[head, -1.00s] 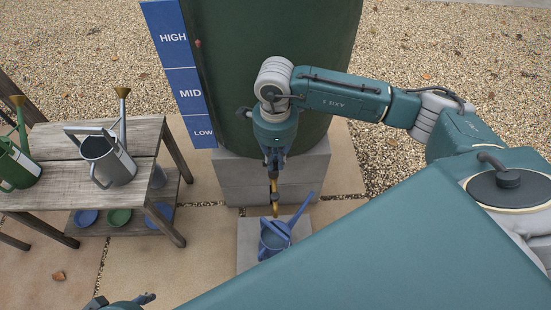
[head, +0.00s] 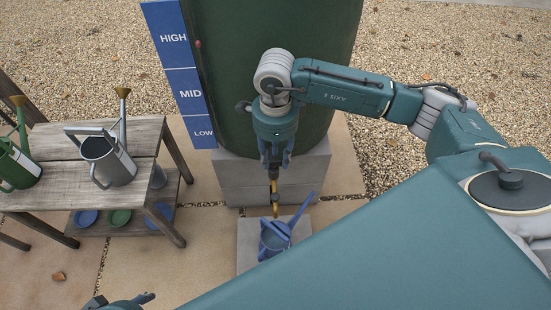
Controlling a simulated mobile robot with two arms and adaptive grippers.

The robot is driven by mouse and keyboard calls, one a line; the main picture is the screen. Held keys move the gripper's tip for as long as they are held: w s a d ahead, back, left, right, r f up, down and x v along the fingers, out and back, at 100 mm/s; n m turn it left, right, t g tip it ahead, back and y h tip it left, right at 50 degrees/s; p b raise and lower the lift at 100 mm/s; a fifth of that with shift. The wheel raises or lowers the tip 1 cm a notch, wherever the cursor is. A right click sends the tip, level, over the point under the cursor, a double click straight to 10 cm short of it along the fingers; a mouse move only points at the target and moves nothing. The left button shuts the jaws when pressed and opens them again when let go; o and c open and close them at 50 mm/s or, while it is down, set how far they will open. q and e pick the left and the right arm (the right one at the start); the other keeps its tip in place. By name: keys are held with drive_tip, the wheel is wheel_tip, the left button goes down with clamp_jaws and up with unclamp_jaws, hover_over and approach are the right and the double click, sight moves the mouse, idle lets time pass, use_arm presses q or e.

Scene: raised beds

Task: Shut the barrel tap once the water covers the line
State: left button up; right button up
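The dark green barrel (head: 300,100) stands on grey blocks. Its brass-yellow tap (head: 275,200) points down at the front, over a blue watering can (head: 272,240) on a low block. The can's inside is small and partly covered by its handle; I cannot make out the water, a line or a stream. My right gripper (head: 275,164) is in front of the barrel, just above the tap, with its two fingers apart and pointing down. It hides the top of the tap; I cannot tell if it touches. My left gripper (head: 146,299) shows only partly at the bottom edge.
A wooden bench (head: 60,197) on the left bears a grey watering can (head: 118,167) and a green one (head: 15,168), with blue and green dishes on its lower shelf. A blue LOW-MID-HIGH board (head: 184,80) is beside the barrel. Paving between bench and block is clear.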

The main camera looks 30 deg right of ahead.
sight(275, 162)
wheel_tip(275, 162, up, 10)
drive_tip(key=shift+r, duration=0.15)
idle(0.6)
